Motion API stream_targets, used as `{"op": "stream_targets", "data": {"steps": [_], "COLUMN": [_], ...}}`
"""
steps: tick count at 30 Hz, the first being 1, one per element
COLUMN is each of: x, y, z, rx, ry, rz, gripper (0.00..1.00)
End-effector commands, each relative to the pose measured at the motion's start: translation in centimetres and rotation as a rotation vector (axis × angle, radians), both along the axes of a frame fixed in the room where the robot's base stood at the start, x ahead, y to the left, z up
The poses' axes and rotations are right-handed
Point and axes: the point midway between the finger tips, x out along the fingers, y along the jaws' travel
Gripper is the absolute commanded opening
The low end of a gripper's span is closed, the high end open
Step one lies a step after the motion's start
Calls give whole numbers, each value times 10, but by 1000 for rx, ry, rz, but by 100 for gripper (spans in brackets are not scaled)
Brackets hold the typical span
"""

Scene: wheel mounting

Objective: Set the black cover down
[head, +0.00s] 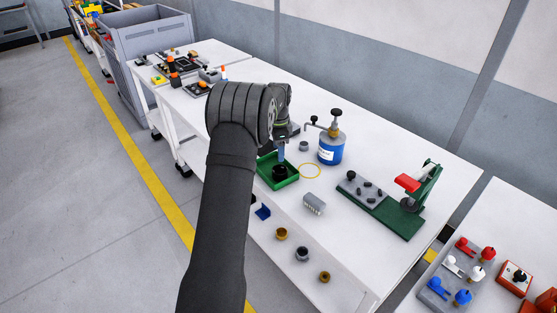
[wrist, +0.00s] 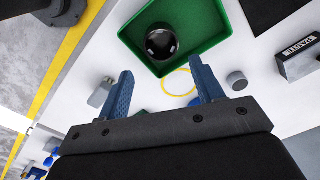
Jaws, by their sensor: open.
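The black cover (head: 279,173) sits inside the green tray (head: 293,180) on the white table. In the wrist view the round, shiny black cover (wrist: 161,43) lies on the floor of the green tray (wrist: 212,42), near its left wall. My gripper (head: 281,154) is above the tray in the head view, its fingers partly hidden by my wrist. In the wrist view my gripper (wrist: 164,88) has its two blue fingers spread wide with nothing between them. The cover is apart from the fingertips there.
A yellow ring (head: 309,170) and a grey cylinder (head: 304,146) lie by the tray. A blue canister (head: 331,148) stands behind, and a green press (head: 410,205) to the right. Several small parts, including a grey ribbed block (head: 314,204), lie in front.

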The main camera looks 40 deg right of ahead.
Motion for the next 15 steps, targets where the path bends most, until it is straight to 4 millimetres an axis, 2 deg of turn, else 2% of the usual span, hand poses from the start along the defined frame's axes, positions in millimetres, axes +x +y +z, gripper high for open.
{"op": "stream_targets", "data": {"steps": [3,6,15], "x": [0,0,0], "y": [0,0,0], "z": [17,23,26], "rx": [-2,-1,0], "ry": [-1,0,0], "rz": [0,0,0], "gripper": [61,61,61]}}
